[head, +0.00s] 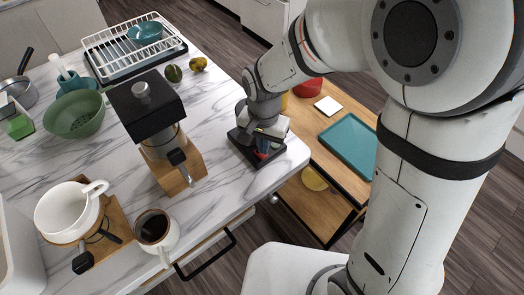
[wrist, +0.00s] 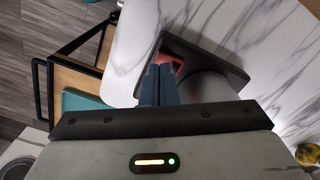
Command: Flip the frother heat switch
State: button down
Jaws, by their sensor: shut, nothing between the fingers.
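The frother stands near the right edge of the marble counter. In the head view its dark base (head: 240,146) shows below my gripper (head: 263,146), which hides much of it. In the wrist view the frother base (wrist: 220,62) is a dark slab with a grey rounded body beside my fingers. A red switch (wrist: 168,64) shows on the base just past the tips of my gripper (wrist: 160,70). My gripper is shut and empty, its fingers pointing at the switch. I cannot tell whether the fingertips touch it. The switch's position is partly hidden.
A black and wood coffee maker (head: 146,108), a coffee mug (head: 156,232) and a white dripper (head: 70,212) stand on the counter (head: 225,188). A wooden shelf cart with a teal tray (head: 348,145) stands at right. A dish rack (head: 120,50) is at the back.

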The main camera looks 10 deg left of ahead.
jog(key=shift+f+b, duration=0.3)
jog(key=shift+f, duration=0.05)
dwell(0.3)
notch_tip(320, 180, up, 7)
jog(key=p, duration=0.5)
dwell(0.7)
jog(key=s+d+r+n+t+b, duration=0.1)
jog(key=s+d+r, duration=0.3)
jog(key=d, duration=0.7)
jog(key=s+d+r+n+t+b, duration=0.1)
jog(key=s+d+r+t+b, duration=0.1)
jog(key=d, duration=1)
jog(key=shift+s+d+r+b, duration=0.2)
jog(key=shift+s+r+b, duration=0.55)
jog(key=shift+s+r, duration=0.2)
jog(key=shift+a, duration=0.1)
